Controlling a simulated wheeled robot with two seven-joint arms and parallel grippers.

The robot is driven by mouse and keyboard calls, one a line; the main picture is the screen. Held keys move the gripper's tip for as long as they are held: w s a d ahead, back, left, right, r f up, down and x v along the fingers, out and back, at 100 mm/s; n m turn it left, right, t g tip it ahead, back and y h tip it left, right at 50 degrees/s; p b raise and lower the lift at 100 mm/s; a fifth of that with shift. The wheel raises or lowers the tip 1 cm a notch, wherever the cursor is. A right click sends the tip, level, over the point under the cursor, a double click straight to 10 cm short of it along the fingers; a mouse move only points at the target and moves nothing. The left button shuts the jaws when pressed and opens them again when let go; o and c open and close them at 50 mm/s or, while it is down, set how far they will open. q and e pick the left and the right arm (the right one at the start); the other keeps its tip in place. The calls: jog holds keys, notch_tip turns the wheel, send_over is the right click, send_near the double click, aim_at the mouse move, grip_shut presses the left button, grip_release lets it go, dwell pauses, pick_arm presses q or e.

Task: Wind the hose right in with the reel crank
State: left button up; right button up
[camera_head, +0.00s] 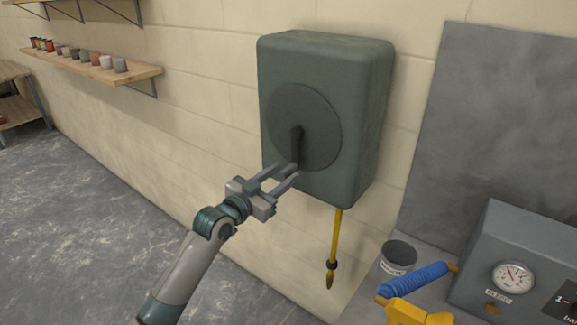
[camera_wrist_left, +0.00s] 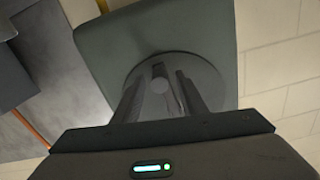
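The hose reel is a grey-green box (camera_head: 360,110) on the wall with a round disc (camera_head: 285,115) on its front. A dark crank (camera_head: 297,142) runs down from the disc's middle. The yellow hose (camera_head: 337,232) hangs from the box's underside with a dark stopper and nozzle at its end. My left gripper (camera_head: 288,171) is open at the crank's lower end. In the left wrist view its fingers stand on either side of the crank (camera_wrist_left: 159,82), with gaps visible; contact cannot be told. My right gripper is out of view.
A grey tub (camera_head: 399,257), a blue coil with yellow ends (camera_head: 415,280) and a grey box with a gauge (camera_head: 530,250) stand at lower right. A wall shelf (camera_head: 100,72) with several small pots is at upper left. The floor at left is clear.

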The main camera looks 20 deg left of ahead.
aim_at(288, 170)
pick_arm(q)
jog(key=shift+p+x, duration=0.35)
jog(key=shift+x, duration=1.3)
grip_shut()
